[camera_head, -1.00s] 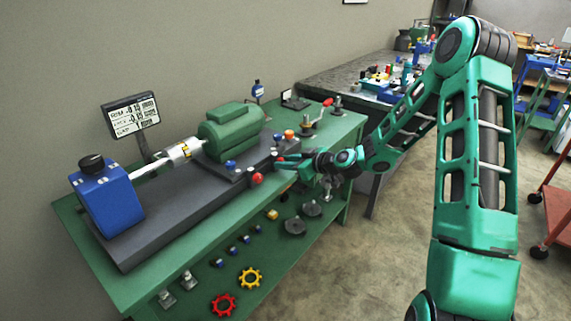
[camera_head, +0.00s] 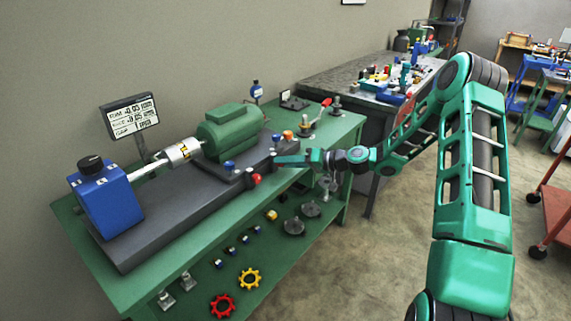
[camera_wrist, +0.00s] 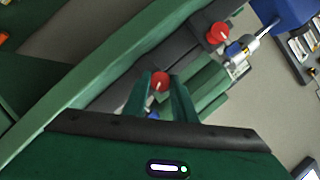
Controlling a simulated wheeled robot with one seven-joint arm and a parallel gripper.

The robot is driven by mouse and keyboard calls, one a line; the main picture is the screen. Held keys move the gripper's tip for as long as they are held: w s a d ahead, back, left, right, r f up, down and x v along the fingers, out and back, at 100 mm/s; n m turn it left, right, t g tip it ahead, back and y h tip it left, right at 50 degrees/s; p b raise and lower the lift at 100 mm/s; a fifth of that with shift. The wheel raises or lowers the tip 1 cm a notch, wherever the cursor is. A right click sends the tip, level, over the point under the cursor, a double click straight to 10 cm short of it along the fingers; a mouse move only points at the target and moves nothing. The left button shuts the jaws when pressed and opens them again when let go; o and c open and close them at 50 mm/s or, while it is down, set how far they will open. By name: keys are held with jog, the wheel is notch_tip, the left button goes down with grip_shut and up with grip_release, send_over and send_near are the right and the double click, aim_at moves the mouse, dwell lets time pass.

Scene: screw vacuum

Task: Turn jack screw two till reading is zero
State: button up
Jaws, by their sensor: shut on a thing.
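My gripper (camera_wrist: 160,92) is shut on a red jack screw knob (camera_wrist: 160,80) in the wrist view, one finger on each side. In the head view my gripper (camera_head: 280,160) is at the front right edge of the grey machine base, and the held knob is mostly hidden by it. A second red knob (camera_head: 256,179) stands free to its left, and also shows in the wrist view (camera_wrist: 218,33). The readout display (camera_head: 130,117) shows small digits that look like -0.05 on its upper lines.
A green motor (camera_head: 228,132) sits on the grey base (camera_head: 185,215), coupled by a shaft to a blue unit (camera_head: 107,198). Blue (camera_head: 229,165) and orange (camera_head: 288,135) knobs stand close to my gripper. Loose parts lie on the lower shelf.

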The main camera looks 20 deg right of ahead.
jog(key=m, duration=0.1)
jog(key=m+y, duration=0.1)
jog(key=m, duration=0.1)
jog(key=d+m+y, duration=0.1)
jog(key=shift+w+f, duration=0.3)
jog(key=m, duration=0.2)
jog(key=m+t+y, duration=0.1)
jog(key=m+y, duration=0.1)
jog(key=m, duration=0.1)
jog(key=shift+a+f+m, duration=0.1)
jog(key=shift+f+m, duration=0.15)
jog(key=shift+m, duration=0.05)
jog(key=shift+s, duration=0.1)
jog(key=o, duration=1)
jog(key=shift+o, duration=0.2)
jog(key=shift+a, duration=0.15)
jog(key=shift+a, duration=0.1)
jog(key=v, duration=1.1)
